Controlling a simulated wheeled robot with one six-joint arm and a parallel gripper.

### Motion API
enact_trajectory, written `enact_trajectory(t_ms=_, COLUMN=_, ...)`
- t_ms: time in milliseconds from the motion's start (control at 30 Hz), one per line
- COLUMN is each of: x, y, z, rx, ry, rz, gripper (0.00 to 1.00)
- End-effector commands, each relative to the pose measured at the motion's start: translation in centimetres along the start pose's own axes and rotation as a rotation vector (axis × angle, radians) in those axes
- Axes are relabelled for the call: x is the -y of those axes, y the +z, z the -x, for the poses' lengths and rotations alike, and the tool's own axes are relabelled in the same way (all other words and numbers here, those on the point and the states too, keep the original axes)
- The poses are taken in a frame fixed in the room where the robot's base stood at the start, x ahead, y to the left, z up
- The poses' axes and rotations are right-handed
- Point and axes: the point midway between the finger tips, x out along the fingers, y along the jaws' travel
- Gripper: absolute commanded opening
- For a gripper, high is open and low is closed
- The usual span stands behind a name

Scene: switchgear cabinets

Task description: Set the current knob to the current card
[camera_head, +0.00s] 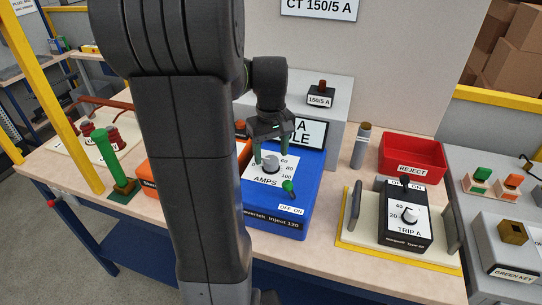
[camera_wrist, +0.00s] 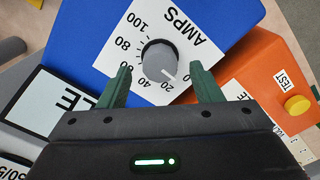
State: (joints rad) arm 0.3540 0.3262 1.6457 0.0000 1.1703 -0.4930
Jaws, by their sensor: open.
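The current knob is a grey round knob on the AMPS dial of the blue box (camera_head: 283,215). It shows in the wrist view as the knob (camera_wrist: 160,59), its white mark pointing down-right, near 20. The dial is numbered up to 100. My gripper (camera_head: 271,152) is over the dial, fingers pointing down. In the wrist view my gripper (camera_wrist: 162,84) is open, its green fingers apart on either side of the knob's near edge, with nothing between them. A white framed card (camera_head: 311,132) behind the box shows only "A" and "LE"; my gripper hides the rest.
A green-tipped lever (camera_head: 288,187) stands beside the dial. An orange box (camera_wrist: 268,85) is close by. A grey cylinder (camera_head: 361,146), a red REJECT bin (camera_head: 412,157) and a black TRIP A unit (camera_head: 405,228) stand to the right. A sign (camera_head: 320,7) reads CT 150/5 A.

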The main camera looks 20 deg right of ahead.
Motion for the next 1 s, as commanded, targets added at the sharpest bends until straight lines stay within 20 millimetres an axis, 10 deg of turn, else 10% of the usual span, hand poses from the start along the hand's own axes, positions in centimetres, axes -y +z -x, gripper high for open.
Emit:
enact_trajectory(t_ms=500, x=0.0, y=0.0, z=-2.3, rx=-0.001, ry=0.000, rz=0.000, gripper=0.59)
enact_trajectory(t_ms=767, x=0.0, y=0.0, z=-2.2, rx=-0.001, ry=0.000, rz=0.000, gripper=0.14)
enact_trajectory(t_ms=1000, x=0.0, y=0.0, z=-2.2, rx=-0.001, ry=0.000, rz=-0.016, gripper=0.14)
